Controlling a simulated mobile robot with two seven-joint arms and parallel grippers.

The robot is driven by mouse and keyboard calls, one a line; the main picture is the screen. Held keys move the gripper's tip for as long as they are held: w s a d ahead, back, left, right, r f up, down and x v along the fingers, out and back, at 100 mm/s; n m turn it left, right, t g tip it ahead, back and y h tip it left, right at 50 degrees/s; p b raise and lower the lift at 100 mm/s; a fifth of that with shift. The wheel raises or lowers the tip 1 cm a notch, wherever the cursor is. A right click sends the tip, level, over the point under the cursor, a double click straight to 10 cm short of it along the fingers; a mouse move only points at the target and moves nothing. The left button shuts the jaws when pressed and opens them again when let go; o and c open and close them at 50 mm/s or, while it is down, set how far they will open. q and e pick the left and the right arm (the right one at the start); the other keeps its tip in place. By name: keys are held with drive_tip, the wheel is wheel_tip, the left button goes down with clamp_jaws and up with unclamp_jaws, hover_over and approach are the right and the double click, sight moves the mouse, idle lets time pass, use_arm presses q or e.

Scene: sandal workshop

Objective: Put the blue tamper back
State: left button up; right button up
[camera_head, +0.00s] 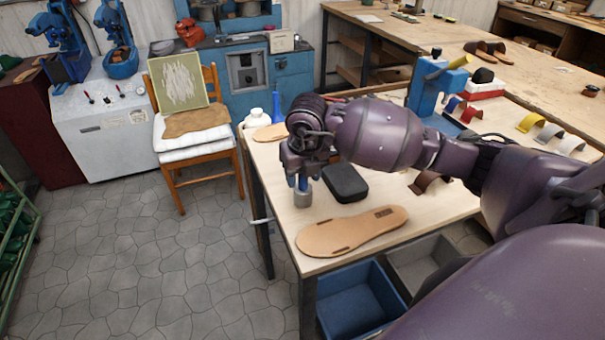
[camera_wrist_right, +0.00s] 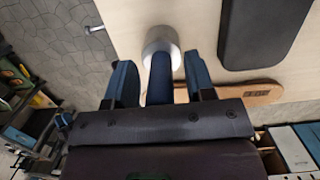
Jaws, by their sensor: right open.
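The blue tamper has a grey round head (camera_head: 303,198) that appears to rest on the workbench (camera_head: 264,163) near its left edge. In the right wrist view its dark blue handle (camera_wrist_right: 159,82) and pale head (camera_wrist_right: 161,42) show. My right gripper (camera_head: 301,181) is over the tamper. In the wrist view its two blue fingers stand on either side of the handle with a gap on each side, so the gripper is open around it. The upper handle is mostly hidden by my gripper in the head view. My left gripper is not in view.
A black block (camera_head: 345,183) stands close right of the tamper. A tan sole (camera_head: 350,232) lies in front. A blue bottle-like item (camera_head: 276,104) and white bottle (camera_head: 256,118) stand at the far left corner. Blue (camera_head: 360,300) and grey bins are below.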

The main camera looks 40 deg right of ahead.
sight(306, 193)
wheel_tip(306, 193, up, 12)
drive_tip(key=s, duration=0.1)
drive_tip(key=shift+s+a, duration=0.2)
drive_tip(key=shift+s, duration=0.2)
idle(0.6)
